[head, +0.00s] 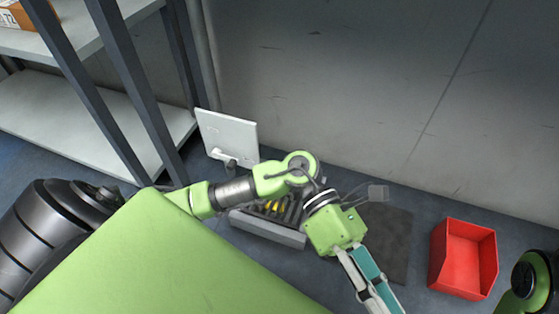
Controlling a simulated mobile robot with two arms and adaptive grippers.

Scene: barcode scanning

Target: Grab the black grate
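A dark slatted container (268,229) with a grey front edge sits on the floor near the middle. It looks like the black grate, and yellow items show between its dark slats. My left arm crosses above it and hides its back and right parts. My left gripper (379,296) is to the right of the container and apart from it, pointing toward the bottom of the view. Its fingers, one with a teal face, run to the bottom edge, so their tips and opening are unclear. Only a green and black part of my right arm shows at the right edge; its gripper is out of view.
A red open bin (464,258) stands on the floor at the right. A dark mat (392,243) lies between it and the container. A white monitor-like panel (228,136) stands by the wall. A metal shelf (70,112) with an orange box (18,15) fills the upper left.

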